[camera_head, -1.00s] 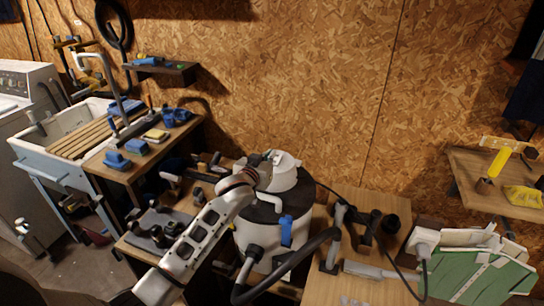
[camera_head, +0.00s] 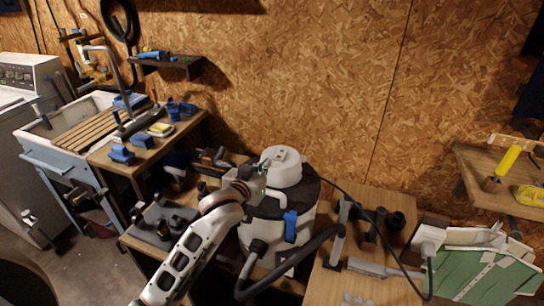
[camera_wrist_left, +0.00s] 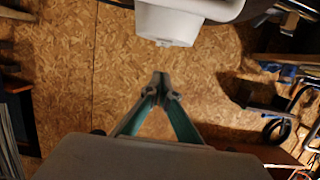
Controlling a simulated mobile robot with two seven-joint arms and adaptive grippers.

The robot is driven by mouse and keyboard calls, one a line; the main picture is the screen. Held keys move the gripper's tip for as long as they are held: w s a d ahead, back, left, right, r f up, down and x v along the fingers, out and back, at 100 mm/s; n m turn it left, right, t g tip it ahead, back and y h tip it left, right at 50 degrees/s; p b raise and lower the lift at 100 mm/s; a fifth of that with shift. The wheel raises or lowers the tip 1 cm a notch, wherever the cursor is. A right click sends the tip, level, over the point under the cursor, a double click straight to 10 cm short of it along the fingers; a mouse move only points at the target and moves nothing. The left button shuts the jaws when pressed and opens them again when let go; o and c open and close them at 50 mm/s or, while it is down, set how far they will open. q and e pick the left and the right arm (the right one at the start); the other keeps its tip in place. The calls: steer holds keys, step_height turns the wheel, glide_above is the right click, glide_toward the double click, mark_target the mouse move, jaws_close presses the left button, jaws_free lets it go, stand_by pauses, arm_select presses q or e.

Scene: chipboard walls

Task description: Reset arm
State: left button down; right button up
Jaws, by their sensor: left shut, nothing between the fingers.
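My left arm reaches up from the bottom of the head view. Its left gripper (camera_head: 262,168) is beside the left of the white top of a shop vacuum (camera_head: 270,230); contact cannot be judged there. In the left wrist view the gripper (camera_wrist_left: 161,78) has its two green-sided fingers meeting at the tips, with nothing between them. A white rounded part (camera_wrist_left: 168,24), perhaps the vacuum's top, hangs in at the upper edge of that view, apart from the tips. My right gripper does not show.
A bench (camera_head: 340,278) with hose fittings stands right of the vacuum. A black hose (camera_head: 300,257) curves in front. At the left are a sink (camera_head: 44,133) and a table with blue items. A shelf (camera_head: 490,180) and a green case (camera_head: 480,275) are at the right.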

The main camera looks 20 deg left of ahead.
arm_select(q)
steer(key=s+d+f+m+g+h, duration=0.1)
steer(key=s+f+m+g, duration=0.2)
steer(key=s+f, duration=2.6)
steer(key=s+g, duration=0.2)
steer(key=s, duration=0.1)
steer(key=shift+s+d+m, duration=0.3)
steer(key=shift+s+d, duration=0.1)
